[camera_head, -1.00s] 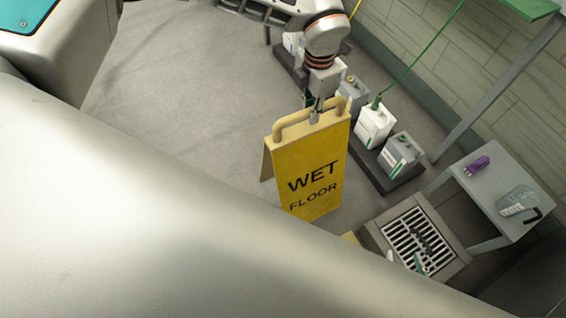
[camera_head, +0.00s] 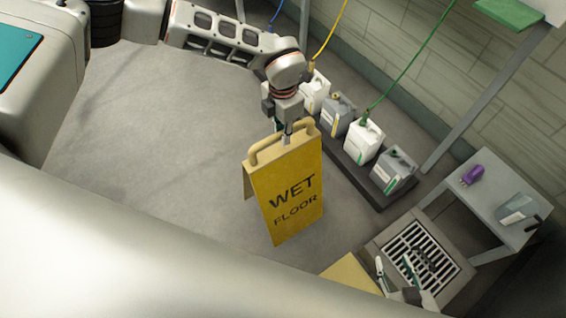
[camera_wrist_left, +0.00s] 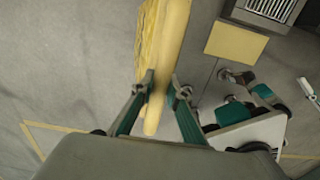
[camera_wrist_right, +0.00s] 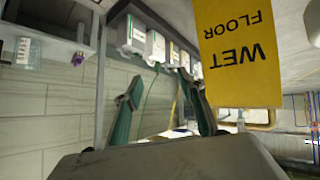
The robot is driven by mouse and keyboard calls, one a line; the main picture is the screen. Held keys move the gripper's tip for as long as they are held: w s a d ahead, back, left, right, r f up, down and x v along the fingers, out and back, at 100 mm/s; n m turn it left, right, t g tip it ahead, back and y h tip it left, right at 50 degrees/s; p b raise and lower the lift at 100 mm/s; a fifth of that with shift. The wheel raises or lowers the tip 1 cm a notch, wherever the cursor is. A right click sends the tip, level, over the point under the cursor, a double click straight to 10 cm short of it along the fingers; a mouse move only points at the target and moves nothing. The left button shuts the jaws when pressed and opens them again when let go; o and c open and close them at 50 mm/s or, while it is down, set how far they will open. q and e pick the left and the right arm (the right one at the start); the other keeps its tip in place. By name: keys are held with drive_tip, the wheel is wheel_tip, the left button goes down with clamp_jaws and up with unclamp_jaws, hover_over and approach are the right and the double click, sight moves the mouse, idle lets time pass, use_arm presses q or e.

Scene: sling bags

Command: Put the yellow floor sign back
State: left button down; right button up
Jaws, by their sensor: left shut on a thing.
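The yellow floor sign (camera_head: 290,192), lettered WET FLOOR, hangs upright below my left gripper (camera_head: 287,138) in the head view. Its two panels stand slightly apart. In the left wrist view my left gripper's teal fingers (camera_wrist_left: 160,95) are shut around the sign's top handle (camera_wrist_left: 158,118). Whether its foot touches the floor I cannot tell. The sign also shows upside down in the right wrist view (camera_wrist_right: 238,55). My right gripper (camera_head: 394,266) is open and empty beside the floor drain; its spread fingers show in the right wrist view (camera_wrist_right: 165,108).
Several jugs (camera_head: 362,142) stand on a dark tray (camera_head: 362,187) along the wall. A grey table (camera_head: 495,195) holds a purple item (camera_head: 471,175). A floor drain (camera_head: 422,252) and a yellow floor patch (camera_head: 350,274) lie at lower right. Grey floor at left is clear.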

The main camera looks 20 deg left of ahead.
sight(283, 158)
use_arm(q)
wheel_tip(283, 158, down, 6)
drive_tip(key=shift+r+b, duration=0.25)
drive_tip(key=shift+b, duration=0.25)
drive_tip(key=shift+f, duration=0.4)
drive_tip(key=shift+w+f, duration=0.1)
drive_tip(key=shift+f, duration=0.15)
wheel_tip(283, 158, down, 5)
drive_tip(key=shift+r+b, duration=0.15)
drive_tip(key=shift+b, duration=0.7)
drive_tip(key=shift+f, duration=0.5)
drive_tip(key=shift+r, duration=0.1)
drive_tip(key=c, duration=2)
unclamp_jaws()
use_arm(e)
drive_tip(key=shift+w+a+f, duration=0.1)
drive_tip(key=shift+w+a, duration=0.2)
drive_tip(key=shift+w, duration=0.2)
use_arm(q)
drive_tip(key=shift+o, duration=0.2)
drive_tip(key=shift+f, duration=0.2)
